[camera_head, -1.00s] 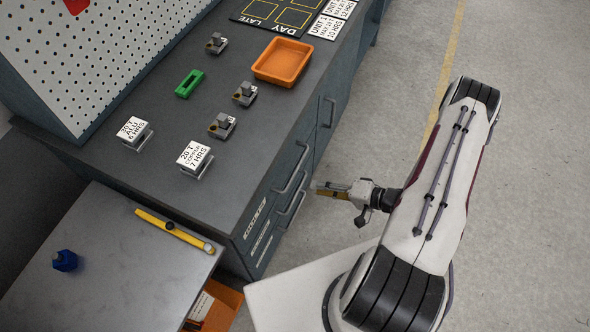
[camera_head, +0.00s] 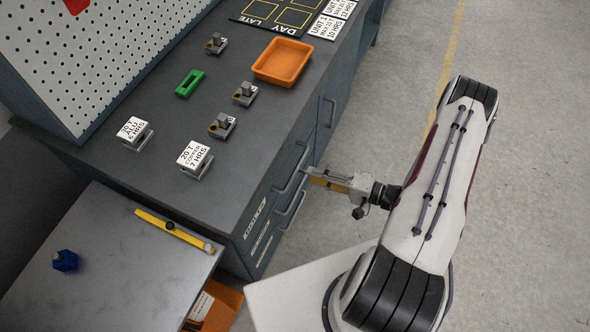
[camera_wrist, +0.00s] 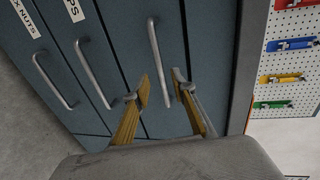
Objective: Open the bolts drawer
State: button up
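The blue-grey cabinet (camera_head: 262,215) under the workbench has drawers with bar handles. In the wrist view, three silver handles show: a left one (camera_wrist: 52,80), a middle one (camera_wrist: 92,72) and a right one (camera_wrist: 158,60). Part-labels ending in "X NUTS" (camera_wrist: 26,18) and "PS" (camera_wrist: 74,10) show; no bolts label is readable. My gripper (camera_wrist: 162,88) is open, its yellow fingers on either side of the right handle's lower part. Contact cannot be told. In the head view my gripper (camera_head: 308,174) is at the cabinet front by the upper handles. The drawers look shut.
The bench top carries an orange tray (camera_head: 265,73), a green block (camera_head: 189,83) and several small labelled stands. A side table (camera_head: 110,275) with a yellow level (camera_head: 178,231) stands at lower left. Free floor (camera_head: 390,60) lies right of the cabinet.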

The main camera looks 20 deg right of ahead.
aim_at(295, 170)
jog(key=shift+x, duration=3.7)
grip_shut()
